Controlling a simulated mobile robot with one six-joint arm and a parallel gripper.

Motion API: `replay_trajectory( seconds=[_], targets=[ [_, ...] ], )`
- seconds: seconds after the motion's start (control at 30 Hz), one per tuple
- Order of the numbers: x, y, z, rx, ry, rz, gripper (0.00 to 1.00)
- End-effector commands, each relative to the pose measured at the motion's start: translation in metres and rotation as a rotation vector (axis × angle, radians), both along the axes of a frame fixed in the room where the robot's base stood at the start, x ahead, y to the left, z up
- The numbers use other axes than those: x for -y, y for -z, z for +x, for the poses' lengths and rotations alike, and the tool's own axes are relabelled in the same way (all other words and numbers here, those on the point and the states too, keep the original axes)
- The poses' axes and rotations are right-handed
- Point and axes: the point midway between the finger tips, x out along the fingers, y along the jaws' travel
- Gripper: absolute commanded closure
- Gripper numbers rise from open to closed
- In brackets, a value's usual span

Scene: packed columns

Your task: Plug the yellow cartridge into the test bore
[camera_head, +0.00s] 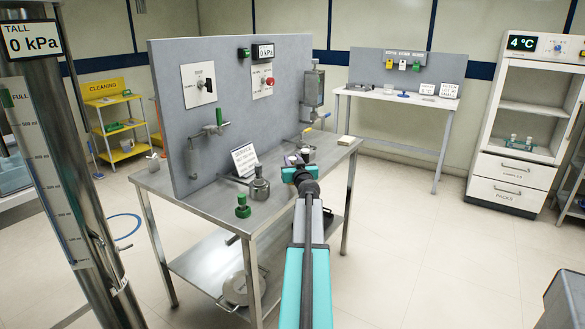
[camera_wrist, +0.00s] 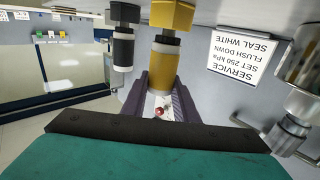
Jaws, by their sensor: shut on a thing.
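My gripper (camera_head: 292,160) is above the right part of the steel bench, its fingers small and partly hidden by the wrist in the head view. In the upside-down wrist view, its purple fingers (camera_wrist: 163,92) are shut around the yellow cartridge (camera_wrist: 163,62). The cartridge has a dark band and a wider yellow end near the bench top. A similar black cartridge (camera_wrist: 123,50) stands beside it, apart from the fingers. A metal fitting (camera_head: 260,188) with a side pipe stands left of my gripper; I cannot tell whether it holds the test bore.
A service sign (camera_head: 244,160) leans near the panel (camera_head: 235,120); it also shows in the wrist view (camera_wrist: 238,56). A green-capped item (camera_head: 243,206) stands near the bench's front edge. A pale block (camera_head: 346,140) lies at the right end.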

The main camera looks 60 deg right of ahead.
Motion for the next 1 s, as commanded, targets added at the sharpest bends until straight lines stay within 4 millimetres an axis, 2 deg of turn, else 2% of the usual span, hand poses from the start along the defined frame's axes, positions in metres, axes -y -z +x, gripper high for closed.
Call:
replay_trajectory(
  seconds=[0.37, 0.73, 1.0],
  targets=[
    [0.0, -0.008, 0.0, 0.0, -0.001, -0.001, 0.97],
    [-0.001, -0.038, 0.0, 0.0, 0.0, -0.001, 0.97],
    [-0.026, -0.037, -0.016, 0.0, 0.0, -0.001, 0.97]
  ],
)
